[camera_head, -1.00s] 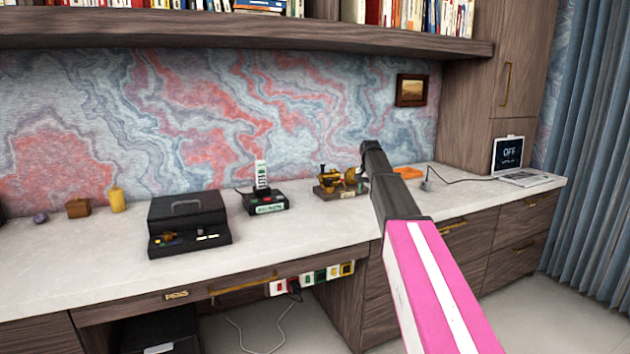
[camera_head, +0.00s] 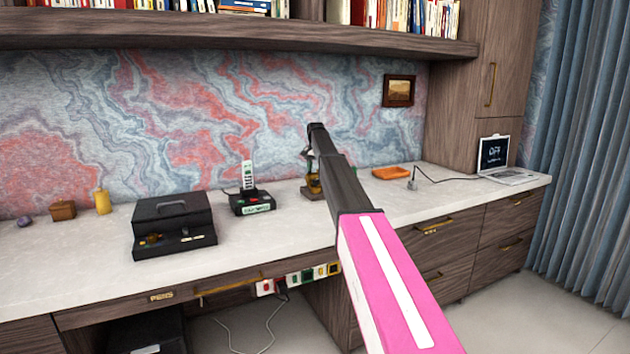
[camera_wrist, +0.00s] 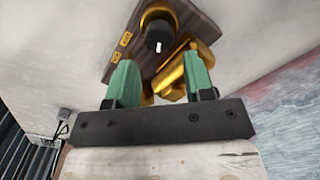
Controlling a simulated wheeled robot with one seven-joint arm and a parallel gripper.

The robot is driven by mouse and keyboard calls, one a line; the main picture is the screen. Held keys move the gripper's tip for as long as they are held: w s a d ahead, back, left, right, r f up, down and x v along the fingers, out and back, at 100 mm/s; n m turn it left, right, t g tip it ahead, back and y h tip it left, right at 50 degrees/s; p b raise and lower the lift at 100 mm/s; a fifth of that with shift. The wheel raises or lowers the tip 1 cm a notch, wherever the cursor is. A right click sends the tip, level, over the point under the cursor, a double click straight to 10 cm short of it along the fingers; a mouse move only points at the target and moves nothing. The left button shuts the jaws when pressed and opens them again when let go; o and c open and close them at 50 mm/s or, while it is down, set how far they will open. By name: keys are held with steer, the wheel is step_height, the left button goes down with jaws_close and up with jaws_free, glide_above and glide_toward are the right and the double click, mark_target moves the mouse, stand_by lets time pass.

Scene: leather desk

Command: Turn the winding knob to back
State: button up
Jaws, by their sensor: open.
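The brass device on a dark wooden base (camera_wrist: 200,20) shows in the wrist view, with small gold labels on the base. A dark round knob with a white mark (camera_wrist: 157,36) sits in a brass ring on it; I take this as the winding knob. My gripper's two green fingers (camera_wrist: 160,66) are open and empty. They lie just below the knob in the picture, apart from it, with brass parts showing between and behind them. In the head view, my arm covers most of the device (camera_head: 311,186), and the knob cannot be made out.
A black box (camera_head: 173,226) and a small dark unit with an upright remote (camera_head: 250,203) stand to the left on the pale desk (camera_head: 90,265). An orange tray (camera_head: 390,173) and a laptop (camera_head: 494,155) are to the right. The wall rises behind.

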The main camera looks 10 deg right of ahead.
mark_target(316, 180)
step_height(316, 180, down, 6)
steer(key=shift+r, duration=0.15)
steer(key=shift+c, duration=0.4)
steer(key=c, duration=0.6)
